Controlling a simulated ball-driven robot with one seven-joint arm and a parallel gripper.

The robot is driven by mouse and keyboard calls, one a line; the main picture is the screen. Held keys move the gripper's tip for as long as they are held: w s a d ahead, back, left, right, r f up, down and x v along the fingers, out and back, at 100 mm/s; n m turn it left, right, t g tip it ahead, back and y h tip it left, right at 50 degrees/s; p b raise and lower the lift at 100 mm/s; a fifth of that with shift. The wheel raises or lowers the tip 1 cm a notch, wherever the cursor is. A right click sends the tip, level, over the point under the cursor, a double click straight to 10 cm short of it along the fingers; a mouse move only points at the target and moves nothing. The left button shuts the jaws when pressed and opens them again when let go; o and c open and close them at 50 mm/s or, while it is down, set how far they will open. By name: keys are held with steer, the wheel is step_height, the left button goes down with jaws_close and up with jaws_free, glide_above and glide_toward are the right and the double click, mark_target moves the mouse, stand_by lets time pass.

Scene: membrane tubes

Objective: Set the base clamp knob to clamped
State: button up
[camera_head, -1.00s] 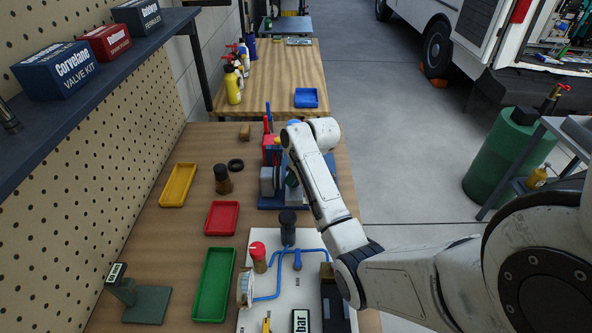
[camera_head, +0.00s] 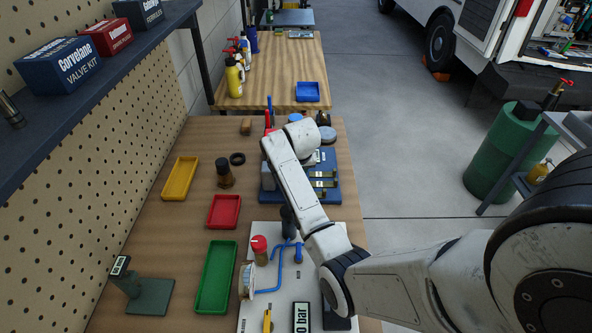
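A round blue top (camera_head: 295,118) and a dark knob-like piece (camera_head: 323,118) show behind my wrist.
A white panel (camera_head: 285,310) with blue tubing, a red-capped fitting (camera_head: 259,247) and a bar readout (camera_head: 301,318) lies in front. Green (camera_head: 215,280), red (camera_head: 224,212) and yellow (camera_head: 179,180) trays stand to the left. A dark-capped brown bottle (camera_head: 224,174) stands near them.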

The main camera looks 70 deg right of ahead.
steer(key=shift+r, duration=0.1)
stand_by(0.3)
steer(key=o, duration=1.1)
steer(key=shift+c, duration=0.2)
steer(key=shift+w, duration=0.1)
